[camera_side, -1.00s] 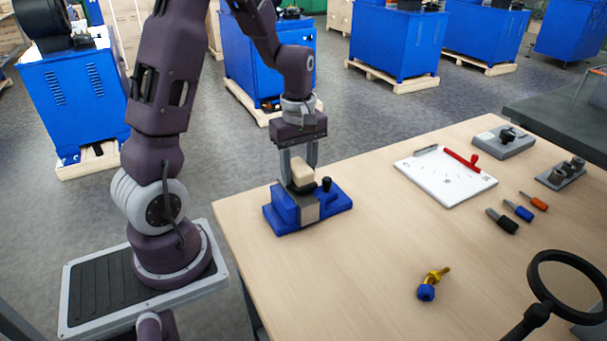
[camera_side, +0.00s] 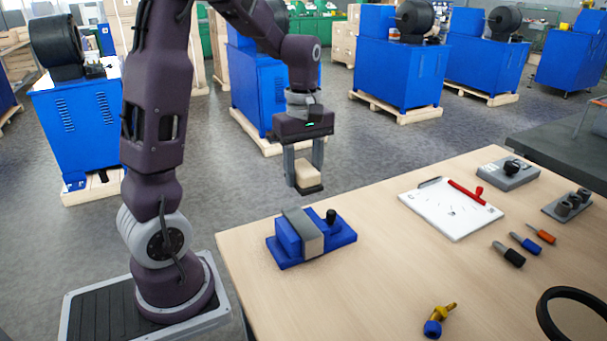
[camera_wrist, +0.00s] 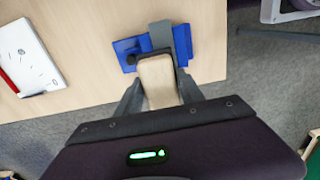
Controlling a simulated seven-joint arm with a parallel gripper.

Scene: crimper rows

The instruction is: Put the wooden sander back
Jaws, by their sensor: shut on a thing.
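The wooden sander (camera_side: 308,174), a small pale wood block with a dark base, hangs in my gripper (camera_side: 304,168). My gripper is shut on its sides. The sander is level and clear of the table, above and behind a blue fixture (camera_side: 341,235) in the side view. The fixture has a grey strap-like plate with a pale side and a black knob. In the wrist view the sander (camera_wrist: 158,82) lies between the fingers (camera_wrist: 160,98) and covers part of the blue fixture (camera_wrist: 128,46).
On the wooden table (camera_side: 370,285) are a white board (camera_side: 448,212) with a red piece, grey devices (camera_side: 510,172), several small tools (camera_side: 508,254), a yellow-and-blue fitting (camera_side: 436,322) and a black ring (camera_side: 548,318). The table's middle is clear.

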